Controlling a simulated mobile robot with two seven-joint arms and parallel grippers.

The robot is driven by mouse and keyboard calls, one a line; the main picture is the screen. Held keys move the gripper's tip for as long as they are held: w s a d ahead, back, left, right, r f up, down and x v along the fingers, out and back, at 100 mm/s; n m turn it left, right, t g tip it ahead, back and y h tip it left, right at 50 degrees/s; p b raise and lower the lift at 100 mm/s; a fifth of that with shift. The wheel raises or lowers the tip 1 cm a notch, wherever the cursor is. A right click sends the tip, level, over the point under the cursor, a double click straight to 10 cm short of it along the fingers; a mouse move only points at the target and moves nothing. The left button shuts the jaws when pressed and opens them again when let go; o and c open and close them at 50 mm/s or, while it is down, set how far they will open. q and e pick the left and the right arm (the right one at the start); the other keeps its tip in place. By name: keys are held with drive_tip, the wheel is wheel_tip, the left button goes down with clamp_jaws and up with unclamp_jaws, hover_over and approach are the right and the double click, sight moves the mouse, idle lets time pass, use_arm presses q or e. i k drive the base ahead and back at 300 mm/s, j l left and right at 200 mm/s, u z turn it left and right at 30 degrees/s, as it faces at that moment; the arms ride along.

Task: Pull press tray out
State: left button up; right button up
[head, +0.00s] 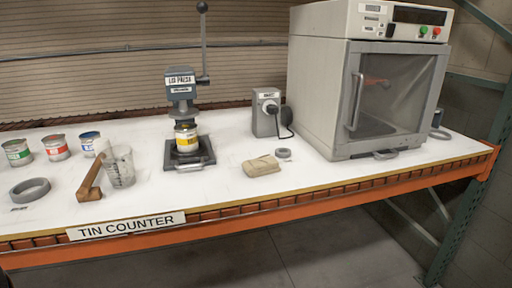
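The lid press (182,92) stands upright at the back middle of the white counter, with its lever (203,45) pointing up. The dark press tray (189,161) lies at the foot of the press, with a small bar along its front edge. A tin with a yellow band (187,138) stands on the tray under the press head. I cannot tell how far the tray sits from the press base. Neither of my grippers is in the head view.
Several coloured tins (56,147), a grey ring (30,189), a wooden-handled tool (90,182) and a clear measuring cup (121,166) stand left. A folded cloth (261,166), a switch box (266,118) and a large cabinet (365,85) stand right. The counter in front of the tray is clear.

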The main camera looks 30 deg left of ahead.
sight(201, 155)
drive_tip(key=u, duration=1.55)
